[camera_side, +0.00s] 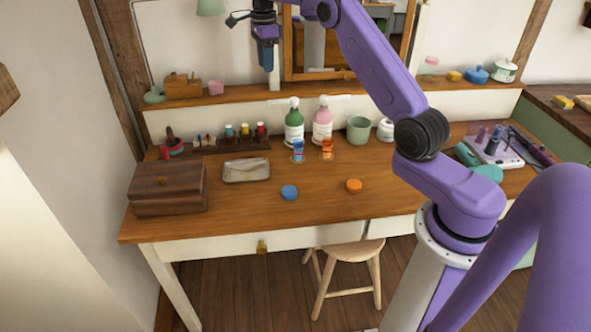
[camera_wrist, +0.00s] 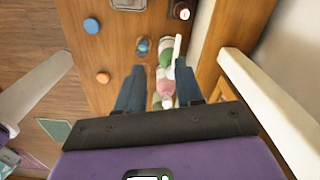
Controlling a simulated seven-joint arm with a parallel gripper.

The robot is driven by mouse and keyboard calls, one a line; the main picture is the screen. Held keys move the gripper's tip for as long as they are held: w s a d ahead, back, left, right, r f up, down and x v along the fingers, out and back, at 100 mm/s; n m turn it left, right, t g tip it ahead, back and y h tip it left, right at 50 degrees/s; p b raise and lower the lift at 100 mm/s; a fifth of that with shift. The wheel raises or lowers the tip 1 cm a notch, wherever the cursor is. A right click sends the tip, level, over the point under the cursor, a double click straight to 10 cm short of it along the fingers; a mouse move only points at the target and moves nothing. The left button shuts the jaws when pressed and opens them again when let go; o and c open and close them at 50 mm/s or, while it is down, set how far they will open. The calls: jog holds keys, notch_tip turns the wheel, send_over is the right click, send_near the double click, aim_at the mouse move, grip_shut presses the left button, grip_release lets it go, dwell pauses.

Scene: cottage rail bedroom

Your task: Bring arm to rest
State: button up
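My purple arm reaches up and over the wooden desk (camera_side: 230,215) from the right. My gripper (camera_side: 268,68) hangs high above the back of the desk in the side view, pointing down, its fingers seen edge-on. In the wrist view my gripper (camera_wrist: 160,66) has its two dark blue fingers spread wide apart. Nothing is held between them. The green bottle (camera_wrist: 166,52) and pink bottle (camera_wrist: 165,87) show in the gap, standing well below on the desk.
A blue disc (camera_side: 289,192) and an orange disc (camera_side: 354,186) lie on the desk. A brown box (camera_side: 168,188) stands left. A mirror frame (camera_side: 345,40) and shelf (camera_side: 235,92) rise behind my gripper.

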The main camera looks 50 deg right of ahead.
jog(key=s+a+r+n, duration=0.1)
jog(key=s+a+n, duration=0.2)
jog(key=a+n, duration=0.35)
jog(key=s+a+r+n, duration=0.2)
jog(key=s+a+n, duration=0.2)
jog(key=a, duration=0.6)
jog(key=s+a+n, duration=0.8)
jog(key=s+a, duration=0.1)
jog(key=s, duration=0.2)
jog(key=s+d+f+n, duration=0.1)
jog(key=s+f+n, duration=0.2)
jog(key=s+n, duration=0.6)
jog(key=s+d+f+n, duration=0.1)
jog(key=s+n, duration=0.8)
jog(key=s, duration=1)
jog(key=shift+d+f, duration=0.4)
jog(key=shift+f, duration=0.5)
